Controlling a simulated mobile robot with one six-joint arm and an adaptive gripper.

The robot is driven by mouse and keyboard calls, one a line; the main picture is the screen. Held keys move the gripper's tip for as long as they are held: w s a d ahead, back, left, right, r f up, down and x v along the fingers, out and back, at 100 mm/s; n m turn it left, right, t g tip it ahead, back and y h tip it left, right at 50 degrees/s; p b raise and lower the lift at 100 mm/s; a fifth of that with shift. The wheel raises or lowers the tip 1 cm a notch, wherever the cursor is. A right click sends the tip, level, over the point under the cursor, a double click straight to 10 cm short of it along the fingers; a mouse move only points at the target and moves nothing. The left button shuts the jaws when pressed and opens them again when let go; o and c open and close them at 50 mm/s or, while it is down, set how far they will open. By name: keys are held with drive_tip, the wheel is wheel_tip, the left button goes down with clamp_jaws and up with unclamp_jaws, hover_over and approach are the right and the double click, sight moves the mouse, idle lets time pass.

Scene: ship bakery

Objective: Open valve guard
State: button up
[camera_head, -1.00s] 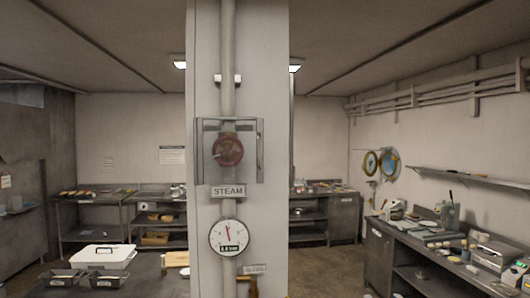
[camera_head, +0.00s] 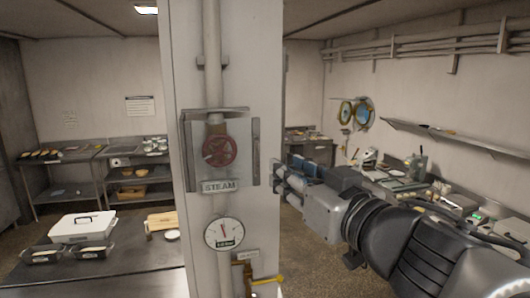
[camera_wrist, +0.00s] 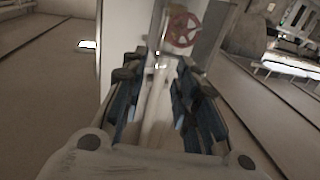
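The valve guard (camera_head: 251,165) is a box-like cover with a clear-looking front on the grey column, around a red valve wheel (camera_head: 219,150). Its top edge and upright side strips show; I cannot tell whether its front panel is shut. A "STEAM" label (camera_head: 219,186) sits just below. My gripper (camera_head: 278,177) is just right of the guard's right edge in the head view; whether it touches is unclear. In the wrist view its two blue-padded fingers (camera_wrist: 157,72) are apart with nothing visible gripped between them. The red wheel (camera_wrist: 183,29) shows beyond the fingertips.
A pressure gauge (camera_head: 223,233) and a brass pipe fitting with a yellow lever (camera_head: 266,280) are lower on the column. A steel table (camera_head: 110,268) with a white lidded box (camera_head: 82,227) and tins stands at left. A cluttered counter runs along the right.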

sight(258, 153)
drive_tip(key=b+x, duration=0.1)
drive_tip(key=x, duration=1.3)
drive_tip(key=shift+b, duration=0.3)
drive_tip(key=shift+c, duration=0.2)
clamp_jaws()
